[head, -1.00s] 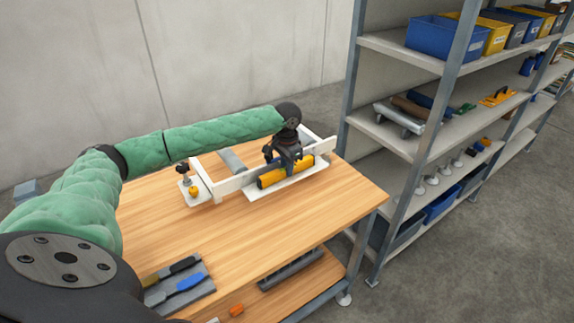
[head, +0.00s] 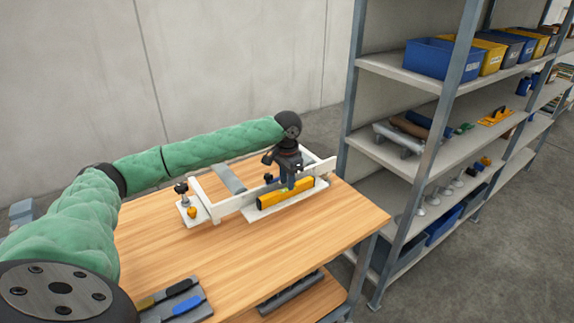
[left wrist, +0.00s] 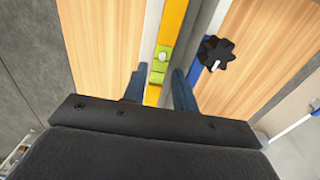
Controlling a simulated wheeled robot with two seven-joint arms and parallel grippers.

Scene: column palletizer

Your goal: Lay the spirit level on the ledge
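The yellow spirit level (head: 272,201) lies lengthwise on the white ledge (head: 300,202), in front of the white rail of the frame on the workbench. In the left wrist view the spirit level (left wrist: 171,28) runs away from me, with its green vial (left wrist: 159,66) near the fingers. My left gripper (head: 288,184) is over the middle of the level. In the left wrist view its two blue fingers (left wrist: 160,88) stand on either side of the level with gaps, so it is open. My right gripper is in neither view.
The wooden workbench (head: 260,252) is clear in front of the frame. Trowels with blue and yellow handles lie on a grey mat (head: 195,306) at the near edge. A black star knob (left wrist: 216,54) stands close to the fingers. A metal shelf rack (head: 425,155) stands at the right.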

